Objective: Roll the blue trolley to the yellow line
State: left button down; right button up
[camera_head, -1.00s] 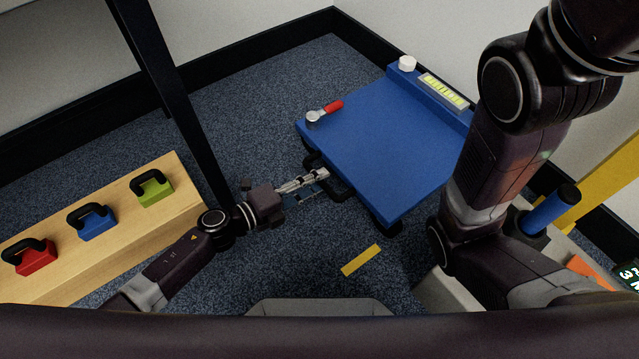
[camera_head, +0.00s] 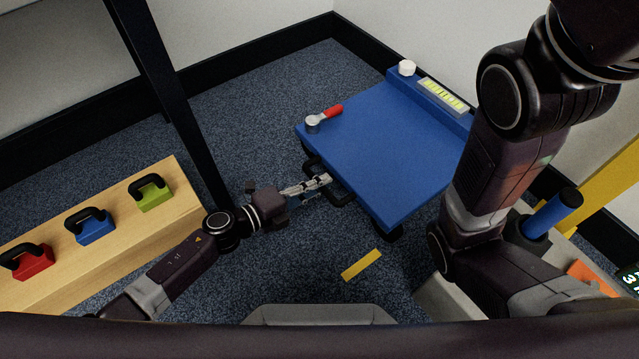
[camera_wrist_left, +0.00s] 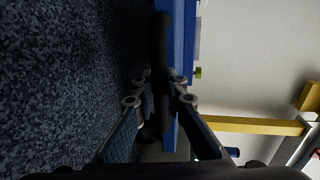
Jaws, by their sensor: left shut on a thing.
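The blue trolley (camera_head: 390,150) stands on the dark carpet in the head view, with a black handle (camera_head: 343,192) on its near left edge. The yellow line (camera_head: 361,265) is a short strip on the floor, apart from the trolley and nearer to me. My left gripper (camera_head: 326,181) is at the handle and shut on it. In the left wrist view the black handle (camera_wrist_left: 161,50) runs between the fingers (camera_wrist_left: 160,88), beside the blue trolley edge (camera_wrist_left: 184,30). My right arm shows at the right of the head view, but its gripper is out of view.
A red-handled lever (camera_head: 324,118) and a white knob (camera_head: 407,68) sit on the trolley. A wooden bench (camera_head: 110,233) with red, blue and green handled blocks stands at left. A dark post (camera_head: 180,100) rises behind my left arm. Carpet around the yellow line is clear.

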pick_arm(q)
jog(key=shift+w+a+r+p, duration=0.1)
jog(key=shift+w+a+p, duration=0.05)
jog(key=shift+p, duration=0.3)
jog(key=c, duration=2)
grip_release()
jog(key=shift+o, duration=0.2)
jog(key=v, duration=1.2)
